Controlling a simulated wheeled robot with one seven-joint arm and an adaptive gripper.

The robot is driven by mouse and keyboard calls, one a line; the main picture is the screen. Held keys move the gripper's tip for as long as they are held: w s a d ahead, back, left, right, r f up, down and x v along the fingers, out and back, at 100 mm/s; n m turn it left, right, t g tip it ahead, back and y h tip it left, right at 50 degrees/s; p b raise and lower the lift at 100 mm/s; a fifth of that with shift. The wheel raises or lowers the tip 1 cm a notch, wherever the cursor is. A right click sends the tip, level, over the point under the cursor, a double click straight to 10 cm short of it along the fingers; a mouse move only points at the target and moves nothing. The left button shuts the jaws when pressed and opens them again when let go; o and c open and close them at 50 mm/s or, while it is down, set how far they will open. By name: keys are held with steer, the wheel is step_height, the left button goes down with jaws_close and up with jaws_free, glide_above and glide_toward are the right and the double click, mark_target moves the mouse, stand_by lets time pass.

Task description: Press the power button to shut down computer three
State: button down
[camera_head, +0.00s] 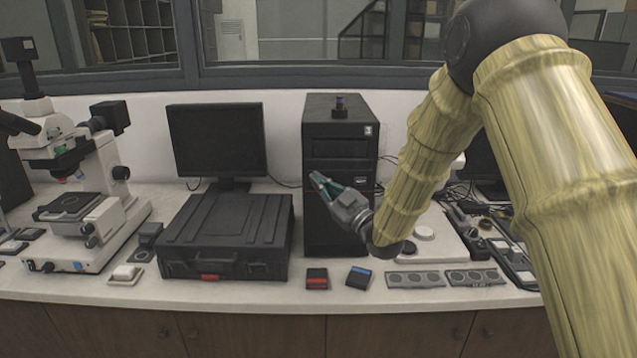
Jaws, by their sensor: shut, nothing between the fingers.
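A black computer tower (318,130) stands upright on the white bench, right of a monitor. A small white label (368,131) is at the upper right of its front; its marking is too small to read surely. My gripper (317,178) is shut and empty, in front of the tower's front face at about mid height, pointing up and left. I cannot tell whether its tips touch the tower. My gripper and wrist cover part of the front, and I cannot make out a power button there. A small dark object with a purple band (340,105) sits on top of the tower.
A black case (225,238) lies left of the tower before a dark monitor (217,140). A white microscope (85,195) stands at the left. Red-marked (317,279) and blue-marked (359,277) boxes and grey panels (415,280) lie along the front edge. My arm fills the right side.

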steer(key=shift+s, duration=0.75)
steer(key=s+b, duration=0.1)
steer(key=s, duration=0.4)
stand_by(0.3)
stand_by(0.5)
